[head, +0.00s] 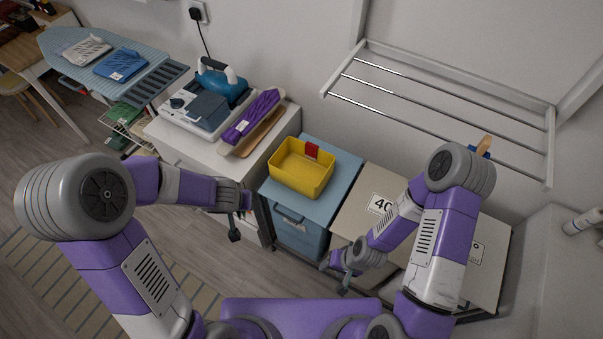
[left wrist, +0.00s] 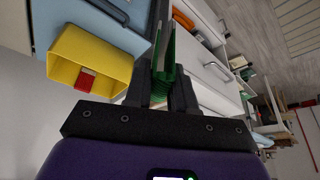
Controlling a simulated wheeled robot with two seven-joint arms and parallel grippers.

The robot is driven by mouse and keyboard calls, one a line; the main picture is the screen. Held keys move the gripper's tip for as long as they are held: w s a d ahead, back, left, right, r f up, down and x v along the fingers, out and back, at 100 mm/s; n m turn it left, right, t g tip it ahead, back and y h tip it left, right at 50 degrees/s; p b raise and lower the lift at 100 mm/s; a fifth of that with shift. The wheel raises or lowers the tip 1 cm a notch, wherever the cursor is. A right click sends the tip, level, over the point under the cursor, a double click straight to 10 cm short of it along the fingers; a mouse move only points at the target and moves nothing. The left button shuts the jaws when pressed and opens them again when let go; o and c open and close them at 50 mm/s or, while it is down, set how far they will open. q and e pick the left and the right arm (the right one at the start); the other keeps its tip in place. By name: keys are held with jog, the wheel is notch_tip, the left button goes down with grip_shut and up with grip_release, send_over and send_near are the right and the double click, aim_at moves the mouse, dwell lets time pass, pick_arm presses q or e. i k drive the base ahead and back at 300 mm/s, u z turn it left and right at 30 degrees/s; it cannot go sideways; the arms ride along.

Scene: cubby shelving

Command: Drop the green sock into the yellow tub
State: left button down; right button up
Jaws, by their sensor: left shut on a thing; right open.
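The yellow tub (head: 297,181) sits on a blue-topped unit in the head view, with its open top up. The tub also shows in the left wrist view (left wrist: 112,55), beside the fingers. My left gripper (head: 240,226) is left of the tub and apart from it. In the left wrist view its fingers (left wrist: 166,70) are shut on the green sock (left wrist: 165,55). In the head view the sock is mostly hidden by the gripper. My right gripper (head: 346,275) is open and empty, low and right of the tub.
A white cabinet (head: 190,147) left of the tub holds a steam iron (head: 221,80) and a purple sleeve board (head: 252,117). A white drying rack (head: 440,100) hangs on the wall at right. An ironing board (head: 70,42) stands at the far left.

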aim_at(310, 175)
jog(key=z, duration=3.25)
jog(key=k, duration=0.75)
jog(key=u, duration=1.8)
jog(key=i, duration=0.5)
